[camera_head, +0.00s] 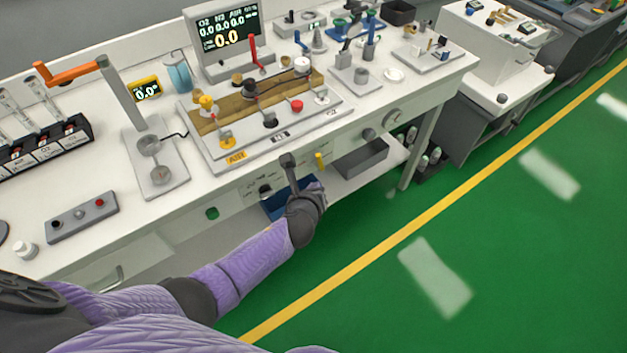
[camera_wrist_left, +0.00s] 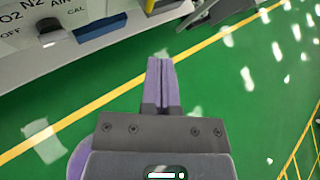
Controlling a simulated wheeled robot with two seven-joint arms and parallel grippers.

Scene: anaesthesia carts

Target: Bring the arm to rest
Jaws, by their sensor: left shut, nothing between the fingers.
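My left arm, in a purple sleeve, reaches in from the lower left of the head view. Its gripper (camera_head: 288,160) is in front of the front edge of the white bench (camera_head: 95,220), near the panel with a knob and a yellow part. In the left wrist view the two purple fingers (camera_wrist_left: 162,85) are shut against each other with nothing between them. Green floor lies behind them in that view. My right gripper does not show.
The bench carries a gas display (camera_head: 228,35), a wooden valve board (camera_head: 255,98), an orange-handled stand (camera_head: 152,160) and a button box (camera_head: 82,217). A grey drawer (camera_head: 362,158) and lower shelf are under it. The green floor (camera_head: 480,230) to the right is clear.

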